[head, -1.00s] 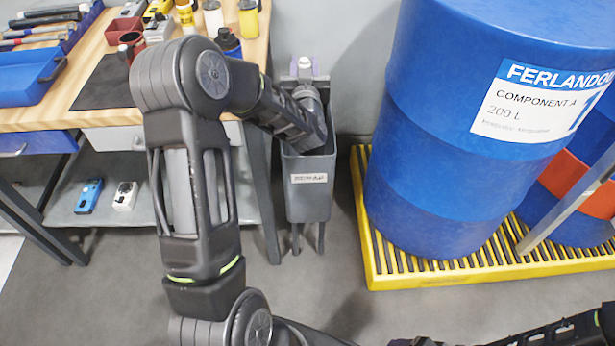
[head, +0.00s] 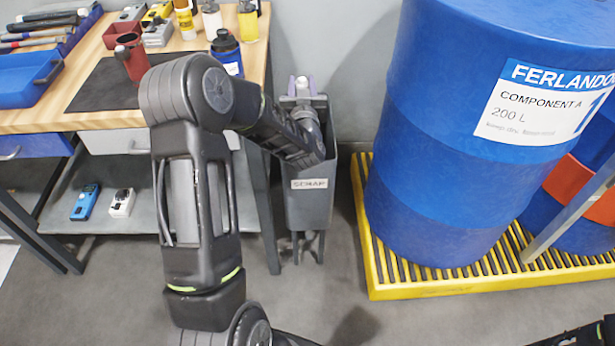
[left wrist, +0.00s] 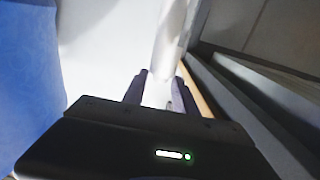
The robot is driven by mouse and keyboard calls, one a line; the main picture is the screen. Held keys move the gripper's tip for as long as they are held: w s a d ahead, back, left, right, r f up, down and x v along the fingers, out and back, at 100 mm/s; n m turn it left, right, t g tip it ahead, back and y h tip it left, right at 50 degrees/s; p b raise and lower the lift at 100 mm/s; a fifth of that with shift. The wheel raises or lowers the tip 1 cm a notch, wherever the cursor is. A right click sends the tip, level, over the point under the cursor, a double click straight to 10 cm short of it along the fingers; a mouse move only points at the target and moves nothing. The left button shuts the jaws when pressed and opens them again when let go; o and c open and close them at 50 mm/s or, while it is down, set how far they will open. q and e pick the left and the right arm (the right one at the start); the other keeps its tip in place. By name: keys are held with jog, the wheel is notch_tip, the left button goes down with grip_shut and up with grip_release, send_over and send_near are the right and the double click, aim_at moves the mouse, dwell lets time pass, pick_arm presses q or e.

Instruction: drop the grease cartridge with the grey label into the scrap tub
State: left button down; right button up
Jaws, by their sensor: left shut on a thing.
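The grey scrap tub (head: 309,207), with a SCRAP label on its front, stands between the workbench and the blue drum. My left gripper (head: 303,92) is at the tub's back rim, with my forearm across the tub's mouth. It is shut on a pale cylinder, whose light end (head: 302,82) shows above the fingers. In the left wrist view the gripper (left wrist: 158,92) holds this white cylinder (left wrist: 168,45) upright between its fingers. Its label cannot be made out, so I cannot tell if it is the grey one. My right gripper is not in view.
A big blue drum (head: 430,150) stands on a yellow slatted pallet (head: 390,280) right of the tub. The workbench (head: 40,120) at left carries bottles, a dark red container (head: 133,62), a blue tray (head: 28,82) and tools. Floor in front of the tub is clear.

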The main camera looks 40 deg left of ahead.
pick_arm(q)
jog(key=shift+f, duration=0.45)
jog(key=c, duration=0.9)
grip_release()
jog(key=v, duration=0.8)
jog(key=shift+w, duration=0.1)
